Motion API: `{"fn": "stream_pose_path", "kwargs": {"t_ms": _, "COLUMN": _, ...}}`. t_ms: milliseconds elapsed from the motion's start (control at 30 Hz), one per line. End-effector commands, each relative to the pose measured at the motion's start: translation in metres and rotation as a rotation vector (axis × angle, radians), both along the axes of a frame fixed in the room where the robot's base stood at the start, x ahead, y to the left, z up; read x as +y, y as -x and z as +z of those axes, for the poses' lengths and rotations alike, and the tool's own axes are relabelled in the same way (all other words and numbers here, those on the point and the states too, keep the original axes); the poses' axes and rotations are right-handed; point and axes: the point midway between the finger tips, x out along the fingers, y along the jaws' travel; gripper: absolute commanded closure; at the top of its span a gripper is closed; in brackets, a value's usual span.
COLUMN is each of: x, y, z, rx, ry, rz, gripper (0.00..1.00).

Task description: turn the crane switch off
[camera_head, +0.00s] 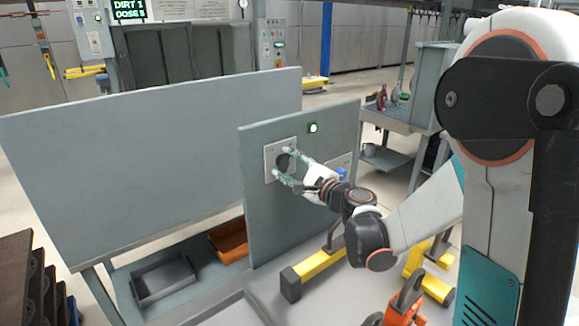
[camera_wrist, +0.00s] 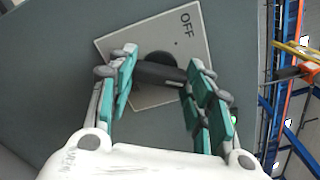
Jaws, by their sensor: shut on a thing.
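The crane switch is a dark round knob with a bar handle (camera_wrist: 160,74) on a pale square plate (camera_wrist: 148,101). The plate (camera_head: 270,152) is mounted on a grey upright panel. The word OFF is printed near the plate's upper right edge in the wrist view. My gripper (camera_wrist: 162,64) has its teal-padded fingers on both ends of the bar and is shut on it. The bar lies nearly across the wrist view, tilted slightly. In the head view my gripper (camera_head: 284,162) reaches the knob from the right. Any other label is hidden.
A lit green lamp (camera_head: 313,128) sits above and right of the plate on the grey panel (camera_head: 262,220). A larger grey board (camera_head: 150,150) stands to the left. A yellow-footed stand (camera_head: 315,268) is below my arm. A shelf cart (camera_head: 385,118) stands behind right.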

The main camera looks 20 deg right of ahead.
Motion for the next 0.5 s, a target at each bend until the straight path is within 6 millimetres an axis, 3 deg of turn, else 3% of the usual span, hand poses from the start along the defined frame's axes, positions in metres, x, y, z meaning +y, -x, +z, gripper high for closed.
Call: {"fn": "stream_pose_path", "kwargs": {"t_ms": 500, "x": 0.0006, "y": 0.0006, "z": -0.0007, "rx": -0.178, "ry": 0.431, "rz": 0.001, "gripper": 0.77}}
